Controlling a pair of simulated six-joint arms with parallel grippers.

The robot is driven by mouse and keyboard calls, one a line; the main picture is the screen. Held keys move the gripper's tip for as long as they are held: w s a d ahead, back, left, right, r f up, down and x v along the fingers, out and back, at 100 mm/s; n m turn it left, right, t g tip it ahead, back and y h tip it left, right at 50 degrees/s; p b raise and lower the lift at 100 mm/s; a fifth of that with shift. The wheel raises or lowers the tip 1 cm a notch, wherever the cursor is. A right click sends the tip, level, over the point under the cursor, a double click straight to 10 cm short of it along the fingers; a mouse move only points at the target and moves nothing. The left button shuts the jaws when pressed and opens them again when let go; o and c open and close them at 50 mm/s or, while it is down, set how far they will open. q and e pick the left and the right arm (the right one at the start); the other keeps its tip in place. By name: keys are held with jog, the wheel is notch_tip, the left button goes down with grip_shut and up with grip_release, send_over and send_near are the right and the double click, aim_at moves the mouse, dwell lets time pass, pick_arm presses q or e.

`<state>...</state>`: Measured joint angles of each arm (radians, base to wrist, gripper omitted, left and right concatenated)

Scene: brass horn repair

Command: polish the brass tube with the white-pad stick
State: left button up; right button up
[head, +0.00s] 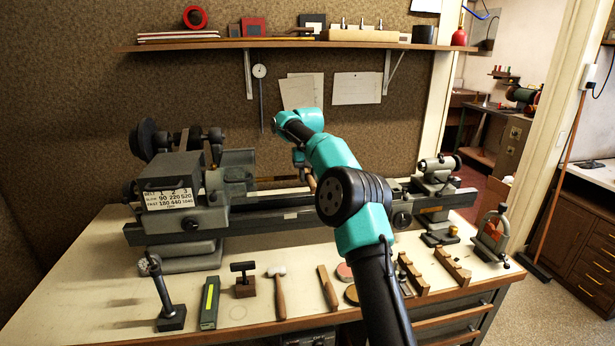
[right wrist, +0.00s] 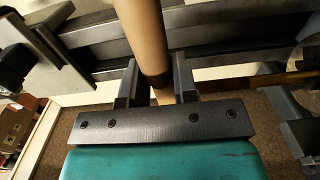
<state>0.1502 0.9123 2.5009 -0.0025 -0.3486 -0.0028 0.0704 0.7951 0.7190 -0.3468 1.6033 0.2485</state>
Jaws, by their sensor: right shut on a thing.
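My right gripper (right wrist: 156,78) is shut on a tan wooden stick (right wrist: 142,28) with a dark band, seen close up in the right wrist view. The white pad is not visible. In the head view my right gripper (head: 302,163) is mostly behind my own teal arm, over the lathe bed, with a bit of the stick (head: 311,183) below it. A brass-coloured rod, likely the brass tube (right wrist: 262,80), runs sideways right of the stick in the wrist view. It appears apart from the stick there; contact elsewhere cannot be judged. My left gripper is out of view.
The grey lathe (head: 200,212) spans the bench (head: 100,275). A shelf (head: 290,45) hangs above.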

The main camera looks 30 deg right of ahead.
aim_at(309, 177)
jog(key=shift+a, duration=0.2)
dwell(0.8)
jog(key=shift+d, duration=0.25)
dwell(0.6)
jog(key=shift+a+f, duration=0.1)
jog(key=shift+a, duration=0.1)
dwell(0.8)
jog(key=shift+d, duration=0.2)
dwell(0.6)
jog(key=shift+a, duration=0.2)
dwell(0.6)
jog(key=shift+r, duration=0.2)
jog(key=shift+s+a+r, duration=0.2)
jog(key=shift+s+r, duration=0.25)
jog(key=shift+s, duration=0.15)
jog(key=shift+s+a+r, duration=0.25)
jog(key=shift+s+r, duration=0.25)
jog(key=shift+s, duration=0.15)
jog(key=shift+s+a+r, duration=0.2)
jog(key=shift+s+r, duration=0.25)
jog(key=shift+s, duration=0.15)
